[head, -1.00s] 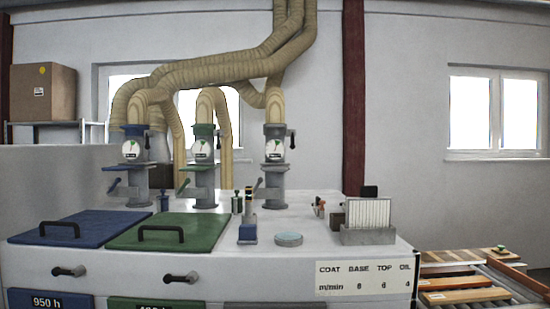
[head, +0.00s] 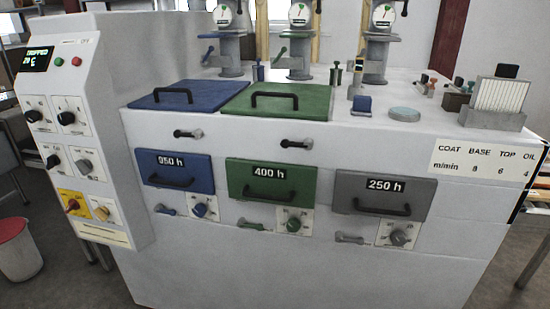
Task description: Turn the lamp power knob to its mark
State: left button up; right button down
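Several knobs show in the head view, and their labels are too small to tell which is the lamp power knob. Black knobs on white plates sit on the left control cabinet, such as an upper left knob (head: 37,116) and an upper right knob (head: 67,118). Neither of my grippers is in view.
The control cabinet (head: 109,120) juts forward left of the white machine front. Blue (head: 180,171), green (head: 270,182) and grey (head: 384,195) flaps have black handles. Small levers stick out beside the lower knobs.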

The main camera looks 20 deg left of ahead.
aim_at(32, 116)
jog(key=j+z, duration=0.1)
jog(key=j, duration=0.8)
jog(key=j+z, duration=0.15)
jog(key=j, duration=0.7)
jog(key=k+j+z, duration=0.1)
jog(key=j, duration=0.75)
jog(key=j+u, duration=0.25)
jog(key=u, duration=1.1)
jog(key=j, duration=0.35)
